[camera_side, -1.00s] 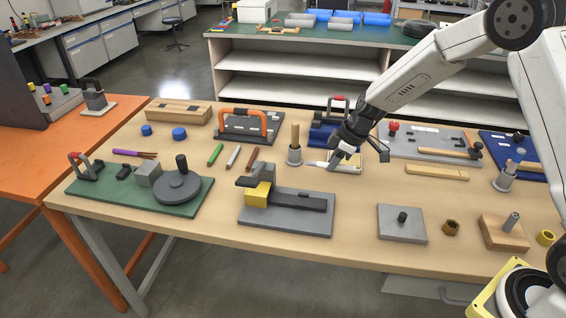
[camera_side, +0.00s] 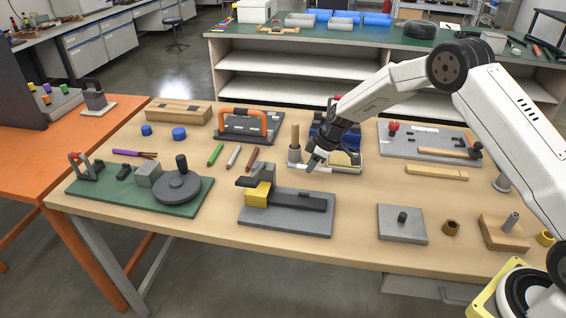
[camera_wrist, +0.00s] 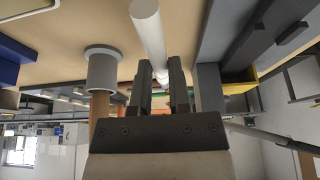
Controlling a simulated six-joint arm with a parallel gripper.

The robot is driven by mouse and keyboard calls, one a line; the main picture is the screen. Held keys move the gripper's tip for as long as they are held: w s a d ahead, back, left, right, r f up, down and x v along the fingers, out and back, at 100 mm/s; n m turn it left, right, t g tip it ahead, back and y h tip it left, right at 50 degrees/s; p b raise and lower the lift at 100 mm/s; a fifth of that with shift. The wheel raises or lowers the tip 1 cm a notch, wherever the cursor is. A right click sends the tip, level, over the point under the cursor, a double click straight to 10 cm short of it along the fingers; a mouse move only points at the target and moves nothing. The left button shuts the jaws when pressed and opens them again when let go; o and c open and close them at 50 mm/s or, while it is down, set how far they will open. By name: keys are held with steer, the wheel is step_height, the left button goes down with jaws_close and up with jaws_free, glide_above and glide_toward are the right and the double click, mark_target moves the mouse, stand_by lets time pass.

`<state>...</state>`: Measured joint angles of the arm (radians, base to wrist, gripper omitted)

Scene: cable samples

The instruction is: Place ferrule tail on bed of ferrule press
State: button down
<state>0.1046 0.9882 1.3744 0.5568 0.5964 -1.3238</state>
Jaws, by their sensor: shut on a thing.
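My gripper (camera_side: 316,160) is above the middle of the table, behind the press. Its fingers (camera_wrist: 160,75) are shut on a white, rod-like cable piece, the ferrule tail (camera_wrist: 148,25). The tail extends past the fingertips, and a small reddish part shows between the fingers. In the side view it is a short pale strip (camera_side: 299,167), partly hidden by the gripper. What looks like the ferrule press, with a grey base (camera_side: 318,222), a yellow block and a dark bar, stands in front of the gripper. The tail appears apart from it.
A grey cup with a wooden post (camera_side: 294,155) stands close beside the gripper; it also shows in the wrist view (camera_wrist: 102,72). Green, white and brown pieces (camera_side: 233,156) lie to the left.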

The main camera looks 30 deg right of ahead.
mark_target(308, 181)
steer(key=shift+w+f, duration=0.1)
steer(key=shift+w+f, duration=0.5)
steer(key=shift+f, duration=1.4)
steer(key=shift+f, duration=0.4)
steer(key=c, duration=0.6)
jaws_free()
steer(key=shift+r, duration=0.1)
steer(key=shift+v, duration=3.65)
steer(key=shift+s+r, duration=0.2)
steer(key=shift+r, duration=0.15)
